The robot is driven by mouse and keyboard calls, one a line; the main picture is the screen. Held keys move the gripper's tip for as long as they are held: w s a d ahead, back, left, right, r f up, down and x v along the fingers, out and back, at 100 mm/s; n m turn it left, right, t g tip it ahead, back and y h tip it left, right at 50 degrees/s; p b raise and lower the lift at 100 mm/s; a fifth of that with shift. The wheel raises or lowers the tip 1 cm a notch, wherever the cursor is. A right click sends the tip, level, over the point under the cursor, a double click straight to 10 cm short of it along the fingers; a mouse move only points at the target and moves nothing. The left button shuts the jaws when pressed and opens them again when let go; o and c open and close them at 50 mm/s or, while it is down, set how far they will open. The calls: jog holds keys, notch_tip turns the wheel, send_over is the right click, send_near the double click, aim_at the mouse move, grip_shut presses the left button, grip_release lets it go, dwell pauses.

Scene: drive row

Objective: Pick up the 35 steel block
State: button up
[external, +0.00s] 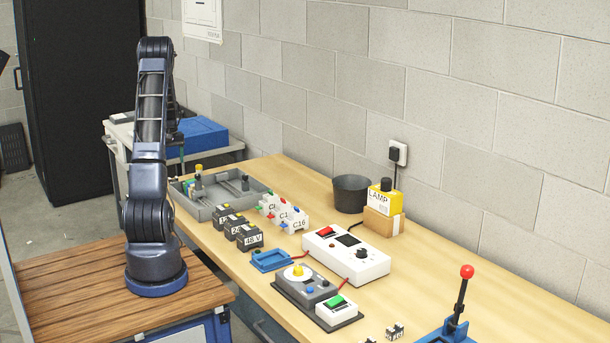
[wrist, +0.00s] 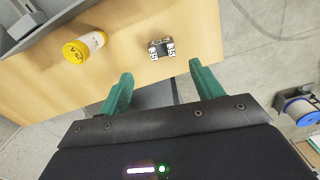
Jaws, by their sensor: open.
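The 35 steel block (wrist: 161,47) is a small dark block with white labels reading 35. In the wrist view it sits on the wooden bench top near its edge, beyond my fingertips. My gripper (wrist: 161,71) is open, with its two green fingers apart and nothing between them. The block lies ahead of the gap, roughly centred, and is not touched. In the external view my gripper is mostly hidden behind my arm, and I cannot make out this block there.
A white bottle with a yellow cap (wrist: 84,46) lies left of the block. A grey tray (external: 223,208) stands at the bench's far end; its wall shows at the wrist view's upper left. A spool (wrist: 299,110) is off the bench, at right. Bench around the block is clear.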

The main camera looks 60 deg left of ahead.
aim_at(173, 181)
jog(key=f, duration=0.9)
jog(key=shift+s, duration=0.2)
jog(key=shift+r, duration=0.1)
jog(key=c, duration=1.2)
jog(key=shift+r, duration=0.1)
